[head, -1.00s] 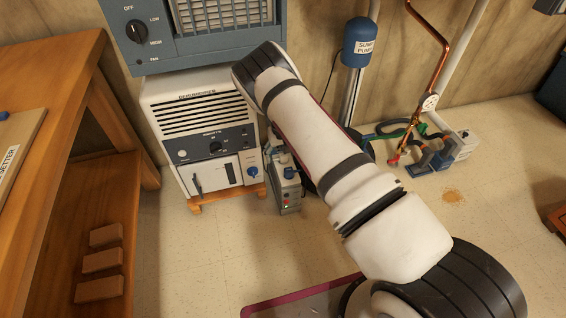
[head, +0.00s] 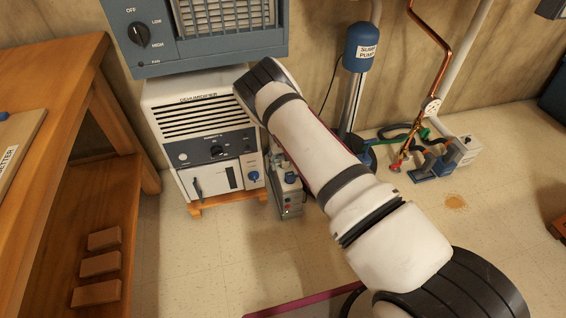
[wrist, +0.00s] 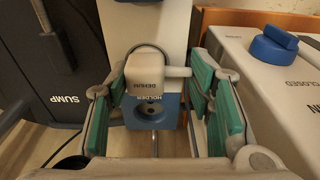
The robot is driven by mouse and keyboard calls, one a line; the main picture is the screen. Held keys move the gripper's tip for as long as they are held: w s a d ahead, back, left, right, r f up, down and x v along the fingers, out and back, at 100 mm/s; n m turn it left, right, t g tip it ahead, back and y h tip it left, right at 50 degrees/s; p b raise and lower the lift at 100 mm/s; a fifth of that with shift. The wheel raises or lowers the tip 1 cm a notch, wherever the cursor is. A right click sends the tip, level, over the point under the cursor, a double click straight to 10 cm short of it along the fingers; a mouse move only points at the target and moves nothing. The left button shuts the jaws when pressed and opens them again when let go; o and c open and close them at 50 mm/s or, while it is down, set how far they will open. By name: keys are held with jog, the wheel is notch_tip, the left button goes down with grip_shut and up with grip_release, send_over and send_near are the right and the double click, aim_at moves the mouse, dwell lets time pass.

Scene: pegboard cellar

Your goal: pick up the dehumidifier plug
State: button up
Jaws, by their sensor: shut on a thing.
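I cannot tell whether the plug is still seated. My gripper (wrist: 169,98) has green-padded fingers on both sides of the plug, shut on it. In the head view my arm hides the gripper and plug. The white dehumidifier (head: 202,125) stands against the wall.
A dark box marked "SUMP" (wrist: 62,75) is close on the left in the wrist view. A white box with a blue knob (wrist: 273,45) is close on the right. A grey unit (head: 287,203) stands beside the dehumidifier.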

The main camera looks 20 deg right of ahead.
notch_tip(320, 180, up, 10)
jog(key=p, duration=0.4)
jog(key=shift+w+f+b, duration=0.35)
jog(key=shift+w+b, duration=0.1)
jog(key=shift+w, duration=0.3)
jog(key=w+f+b, duration=0.1)
jog(key=w+b, duration=0.2)
jog(key=w, duration=0.3)
jog(key=shift+f, duration=0.35)
jog(key=shift+f, duration=0.1)
jog(key=shift+f, duration=1.4)
jog(key=shift+f, duration=1.55)
dwell(2.4)
